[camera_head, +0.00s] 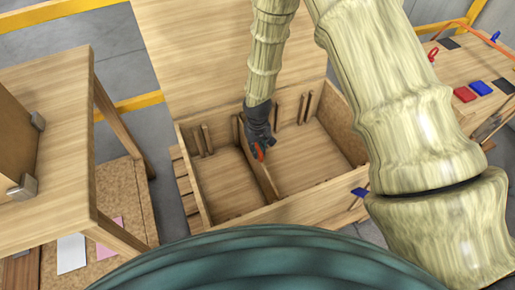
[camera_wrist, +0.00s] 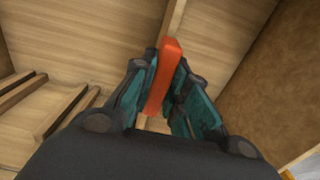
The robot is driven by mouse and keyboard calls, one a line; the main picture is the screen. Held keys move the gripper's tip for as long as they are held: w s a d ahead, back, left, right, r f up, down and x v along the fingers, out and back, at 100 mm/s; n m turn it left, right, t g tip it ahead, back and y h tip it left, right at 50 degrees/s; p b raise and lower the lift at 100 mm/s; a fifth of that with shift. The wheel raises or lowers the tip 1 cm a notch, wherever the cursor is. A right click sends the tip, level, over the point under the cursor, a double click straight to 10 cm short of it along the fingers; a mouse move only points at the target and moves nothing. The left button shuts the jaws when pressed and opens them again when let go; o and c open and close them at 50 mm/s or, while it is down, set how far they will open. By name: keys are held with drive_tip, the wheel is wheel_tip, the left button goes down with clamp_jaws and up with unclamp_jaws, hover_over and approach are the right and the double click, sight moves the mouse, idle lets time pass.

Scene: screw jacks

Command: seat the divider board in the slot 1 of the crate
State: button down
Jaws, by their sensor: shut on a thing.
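The wooden crate (camera_head: 310,205) stands open in the middle of the head view. The thin wooden divider board (camera_head: 267,178) is upright inside it, running from near the back wall towards the front wall. In the wrist view the board's edge (camera_wrist: 173,18) runs away beyond my fingers. My gripper (camera_head: 260,151) is over the board inside the crate, shut on its orange grip (camera_wrist: 165,75), which sits between my fingers. Pairs of slot rails line the back wall, one pair at left (camera_head: 203,140) and one at right (camera_head: 305,107). I cannot tell whether the board's ends are between rails.
A wooden table (camera_head: 60,135) stands at the left. At the right, another table holds a red block (camera_head: 464,94) and blue block (camera_head: 480,88). A blue tab (camera_head: 359,192) sits at the crate's front right.

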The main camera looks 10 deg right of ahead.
drive_tip(key=shift+f, duration=0.1)
drive_tip(key=c, duration=1.4)
unclamp_jaws()
wheel_tip(320, 180, up, 12)
drive_tip(key=shift+r, duration=0.1)
